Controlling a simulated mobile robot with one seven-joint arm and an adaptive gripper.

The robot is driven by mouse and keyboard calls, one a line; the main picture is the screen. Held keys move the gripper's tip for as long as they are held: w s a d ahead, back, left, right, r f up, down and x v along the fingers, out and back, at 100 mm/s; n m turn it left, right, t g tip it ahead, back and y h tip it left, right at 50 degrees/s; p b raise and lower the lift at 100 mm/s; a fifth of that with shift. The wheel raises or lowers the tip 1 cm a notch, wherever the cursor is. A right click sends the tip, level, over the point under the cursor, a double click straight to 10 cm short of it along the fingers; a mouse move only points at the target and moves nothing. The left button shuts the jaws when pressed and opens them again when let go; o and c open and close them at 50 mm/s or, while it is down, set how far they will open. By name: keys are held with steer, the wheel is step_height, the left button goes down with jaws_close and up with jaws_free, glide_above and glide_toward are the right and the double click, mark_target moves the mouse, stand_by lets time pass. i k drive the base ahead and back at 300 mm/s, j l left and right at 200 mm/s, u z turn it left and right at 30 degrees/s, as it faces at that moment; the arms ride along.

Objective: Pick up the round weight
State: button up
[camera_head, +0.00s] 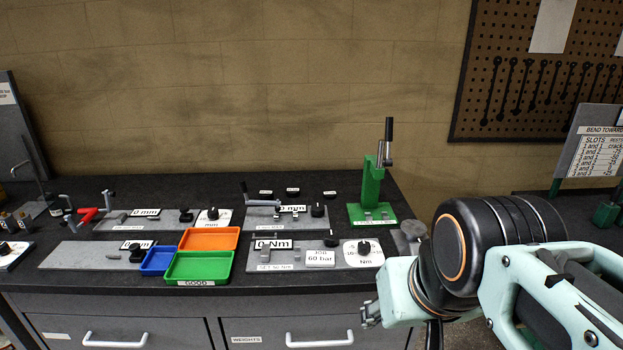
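I cannot tell for sure which thing is the round weight. A grey, round-topped metal piece (410,231) shows at the bench's right end, just behind my wrist and partly hidden by it. Several small dark pieces with pale tops (23,221) stand at the bench's far left; their exact shape is too small to tell. My arm comes in from the right, with its wrist over the bench's front right corner.
The dark bench (330,190) carries test fixtures, an orange tray (209,229), a blue tray (157,273), a green tray (171,280) and a green lever press (372,190). Drawers with white handles (319,339) are below, one labelled WEIGHTS. A pegboard (500,125) hangs at right.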

mark_target(265, 193)
steer(key=i+j, duration=0.25)
steer(key=i, duration=0.15)
steer(key=i+j, duration=0.25)
steer(key=i, duration=0.15)
steer(key=i+j, duration=0.2)
steer(key=i, duration=0.2)
